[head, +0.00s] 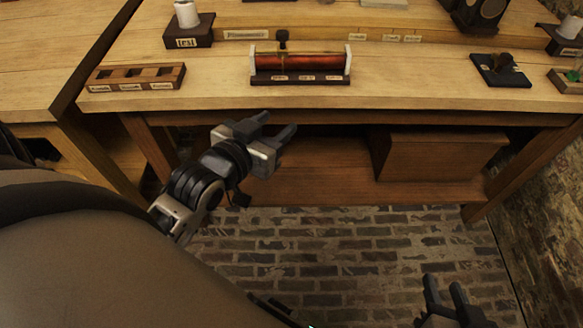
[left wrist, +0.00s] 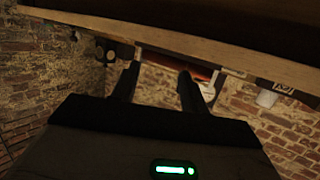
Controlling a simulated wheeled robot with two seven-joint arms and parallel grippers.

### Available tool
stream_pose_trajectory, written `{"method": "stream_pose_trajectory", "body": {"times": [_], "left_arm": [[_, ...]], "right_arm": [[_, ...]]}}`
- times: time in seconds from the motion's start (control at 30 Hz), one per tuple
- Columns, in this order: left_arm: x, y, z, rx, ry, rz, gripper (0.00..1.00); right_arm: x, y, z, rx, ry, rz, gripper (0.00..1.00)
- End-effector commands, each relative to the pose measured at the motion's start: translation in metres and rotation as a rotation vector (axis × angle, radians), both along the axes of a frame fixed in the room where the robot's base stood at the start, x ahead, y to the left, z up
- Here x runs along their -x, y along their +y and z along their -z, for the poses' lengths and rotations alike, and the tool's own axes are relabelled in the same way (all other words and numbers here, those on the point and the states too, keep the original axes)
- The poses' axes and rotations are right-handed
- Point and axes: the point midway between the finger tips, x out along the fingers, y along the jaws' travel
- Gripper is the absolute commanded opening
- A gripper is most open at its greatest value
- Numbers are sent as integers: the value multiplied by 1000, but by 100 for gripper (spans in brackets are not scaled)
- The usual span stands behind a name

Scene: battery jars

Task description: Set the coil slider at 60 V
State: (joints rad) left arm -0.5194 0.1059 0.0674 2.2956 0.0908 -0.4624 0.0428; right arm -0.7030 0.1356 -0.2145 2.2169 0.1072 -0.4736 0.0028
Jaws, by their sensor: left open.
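The coil (head: 300,62) is a red cylinder between two white end posts on a dark base with three small labels, too small to read surely. It stands near the table's front edge. Its dark slider knob (head: 282,40) stands up left of the coil's middle, roughly above the left label. My left gripper (head: 277,124) is open and empty, in front of and below the table edge, apart from the coil. In the left wrist view, part of the red coil (left wrist: 202,72) shows beyond the open fingers. My right gripper (head: 445,286) is open and empty, low at the right.
A wooden rack (head: 136,77) with compartments lies left of the coil. A block labelled "test" (head: 188,36) stands behind it. A dark switch-like device (head: 500,69) stands to the right. The table's front edge (head: 200,103) lies between my left gripper and the coil. A wooden box (head: 437,160) sits underneath.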

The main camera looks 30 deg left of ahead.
Motion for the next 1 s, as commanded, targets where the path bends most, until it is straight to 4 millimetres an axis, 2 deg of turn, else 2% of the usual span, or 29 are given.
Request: {"method": "stream_pose_trajectory", "body": {"times": [0.03,0.3,0.5,1.0], "left_arm": [[3,-7,4,2,26,16,44],[24,-42,37,8,145,97,44],[38,-59,53,13,201,138,44],[45,-68,62,17,228,158,44]], "right_arm": [[0,0,-7,0,0,0,36],[0,0,-22,0,0,0,36],[0,0,-29,0,0,0,36],[0,0,-29,2,2,0,36]]}}
